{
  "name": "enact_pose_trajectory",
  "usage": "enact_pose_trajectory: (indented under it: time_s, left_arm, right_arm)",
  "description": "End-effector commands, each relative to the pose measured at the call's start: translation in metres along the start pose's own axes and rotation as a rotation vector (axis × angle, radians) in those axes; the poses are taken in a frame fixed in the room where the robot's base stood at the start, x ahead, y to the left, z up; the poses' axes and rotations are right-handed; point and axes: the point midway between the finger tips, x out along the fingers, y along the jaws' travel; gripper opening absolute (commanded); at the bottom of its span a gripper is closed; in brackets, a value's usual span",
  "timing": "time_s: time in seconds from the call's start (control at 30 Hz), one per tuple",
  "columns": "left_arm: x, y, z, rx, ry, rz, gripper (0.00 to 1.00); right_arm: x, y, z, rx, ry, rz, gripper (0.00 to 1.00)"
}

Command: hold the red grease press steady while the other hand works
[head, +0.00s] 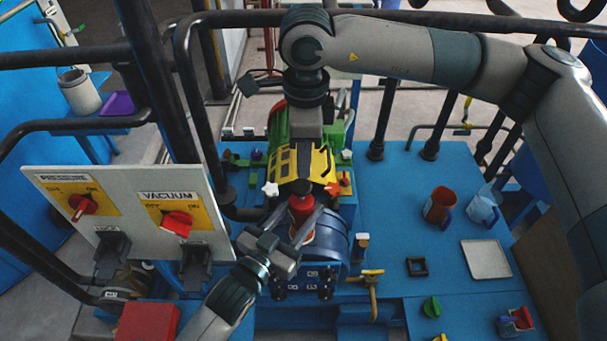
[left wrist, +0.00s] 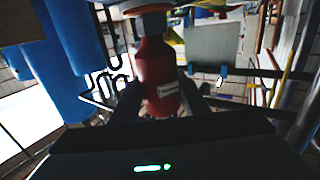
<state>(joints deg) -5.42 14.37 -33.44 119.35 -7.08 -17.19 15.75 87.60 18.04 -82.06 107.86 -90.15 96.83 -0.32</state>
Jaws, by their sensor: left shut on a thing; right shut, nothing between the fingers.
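The red grease press (head: 302,210) is a small red bottle-like body standing over the blue rounded housing in the middle of the head view. My left gripper (head: 303,226) is shut on it, one finger on each side. In the left wrist view the red grease press (left wrist: 158,75) stands upright between the dark fingers, with a white label facing the camera. Its top meets a pale part at the picture's upper edge. My right gripper (head: 318,160) is shut and empty, pointing down over the yellow cover just behind the press. Its fingertips are hard to make out.
A white panel (head: 130,190) with red pressure and vacuum switches stands at left. On the blue bench (head: 385,200) at right are a brown mug (head: 439,206), a clear jug (head: 484,206), a pale tray (head: 486,259) and a black square frame (head: 417,267). A brass tap (head: 372,285) projects near the housing.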

Motion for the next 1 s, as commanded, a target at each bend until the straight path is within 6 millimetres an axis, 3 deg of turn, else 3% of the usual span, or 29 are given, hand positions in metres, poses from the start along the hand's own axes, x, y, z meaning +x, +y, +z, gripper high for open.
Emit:
enact_pose_trajectory:
  time_s: [0.2,0.4,0.6,1.0]
  left_arm:
    - [0.000,0.000,-0.001,0.001,0.001,0.000,0.04]
    - [0.000,-0.001,-0.001,0.001,0.001,-0.001,0.04]
    - [0.000,-0.001,-0.001,0.001,0.001,-0.001,0.04]
    - [0.000,-0.001,-0.001,0.001,0.000,-0.001,0.04]
  right_arm:
    - [-0.045,-0.001,0.001,0.000,-0.002,-0.005,0.00]
    - [-0.074,-0.001,0.001,0.000,-0.001,-0.002,0.00]
    - [-0.086,0.000,0.001,-0.001,-0.001,-0.002,0.00]
    - [-0.087,0.000,0.001,-0.001,-0.001,-0.002,0.00]
